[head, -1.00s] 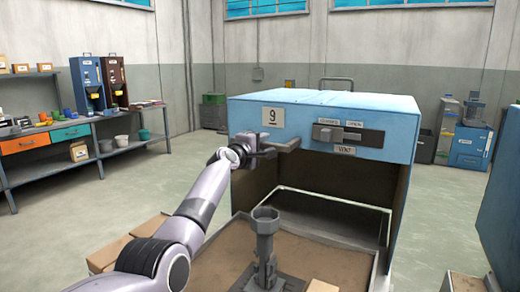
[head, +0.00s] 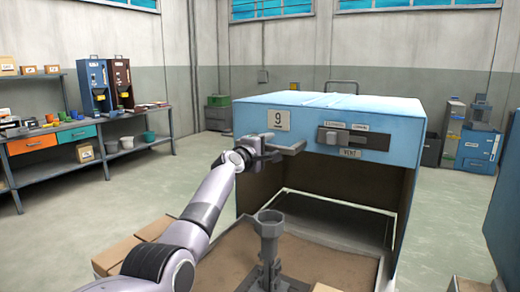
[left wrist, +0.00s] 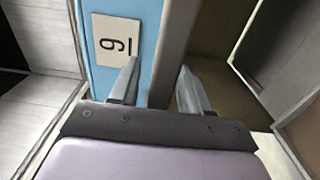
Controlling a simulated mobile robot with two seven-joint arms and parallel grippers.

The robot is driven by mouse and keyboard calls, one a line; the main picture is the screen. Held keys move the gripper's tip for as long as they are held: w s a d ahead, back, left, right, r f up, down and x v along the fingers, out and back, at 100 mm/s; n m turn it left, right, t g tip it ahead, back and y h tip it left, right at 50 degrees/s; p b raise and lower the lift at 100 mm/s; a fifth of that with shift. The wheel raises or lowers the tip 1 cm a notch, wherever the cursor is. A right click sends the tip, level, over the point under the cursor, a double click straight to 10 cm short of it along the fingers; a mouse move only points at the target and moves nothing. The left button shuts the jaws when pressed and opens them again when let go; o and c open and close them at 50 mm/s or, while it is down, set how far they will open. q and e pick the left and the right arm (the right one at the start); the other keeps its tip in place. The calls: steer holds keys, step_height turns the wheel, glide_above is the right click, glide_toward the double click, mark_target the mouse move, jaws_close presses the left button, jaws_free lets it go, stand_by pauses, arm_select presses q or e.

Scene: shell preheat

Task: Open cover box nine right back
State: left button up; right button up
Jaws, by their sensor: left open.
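Box nine has a blue cover (head: 330,112) with a "9" plate (head: 278,119) on its front, also seen in the left wrist view (left wrist: 116,41). My right gripper is not in view.
A grey cup-topped stand (head: 269,225) rises from the brown tray area before the box. A slider (head: 342,139) and "VENT" label sit on the cover front. Another blue box (head: 502,215) stands close at the right. A workbench (head: 95,130) stands at the left.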

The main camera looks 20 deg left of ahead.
arm_select(q)
steer(key=shift+s+a+r+p, duration=0.1)
steer(key=shift+s+p, duration=0.6)
steer(key=shift+s, duration=0.35)
steer(key=shift+s+a+p, duration=0.15)
steer(key=shift+s+p, duration=0.2)
steer(key=shift+s, duration=2)
